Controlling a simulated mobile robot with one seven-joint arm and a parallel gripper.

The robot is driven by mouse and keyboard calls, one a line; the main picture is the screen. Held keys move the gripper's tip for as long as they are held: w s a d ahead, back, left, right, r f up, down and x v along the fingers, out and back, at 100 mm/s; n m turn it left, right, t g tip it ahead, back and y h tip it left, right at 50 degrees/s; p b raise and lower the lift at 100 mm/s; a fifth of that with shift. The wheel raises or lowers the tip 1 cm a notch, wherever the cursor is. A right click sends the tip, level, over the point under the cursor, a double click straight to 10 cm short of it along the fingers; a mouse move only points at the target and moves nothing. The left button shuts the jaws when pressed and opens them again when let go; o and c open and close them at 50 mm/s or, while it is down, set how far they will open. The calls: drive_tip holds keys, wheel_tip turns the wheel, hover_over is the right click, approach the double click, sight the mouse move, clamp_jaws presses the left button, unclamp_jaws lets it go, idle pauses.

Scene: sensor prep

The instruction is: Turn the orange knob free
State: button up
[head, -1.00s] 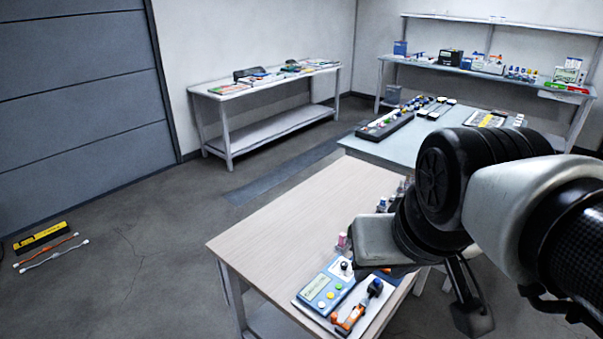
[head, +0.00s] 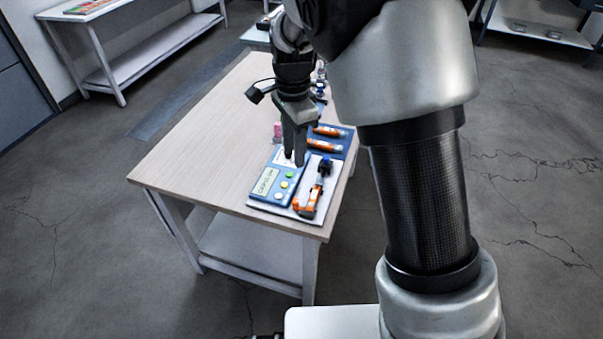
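An orange-and-white device (head: 306,203) with a dark blue end (head: 325,165) lies on a white mat (head: 264,206) at the near end of the wooden table. I cannot tell which orange part is the knob. Left of the device is a blue instrument (head: 266,195) with a display and green and yellow buttons. My gripper (head: 294,160) points down over the far end of this instrument, left of the device's dark end. Its two fingers look slightly apart, with nothing visible between them. The fingers hide part of the instrument's top; contact cannot be judged.
A blue tray (head: 345,146) with orange-and-white items (head: 322,146) lies just beyond, right of my gripper. A pink-capped bottle (head: 277,131) stands behind my fingers. The table's left part (head: 190,145) is clear. My arm hides the area right of the table.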

sight(295, 201)
wheel_tip(295, 201, down, 17)
drive_tip(key=shift+f+b, duration=0.15)
drive_tip(key=shift+b, duration=1.05)
clamp_jaws()
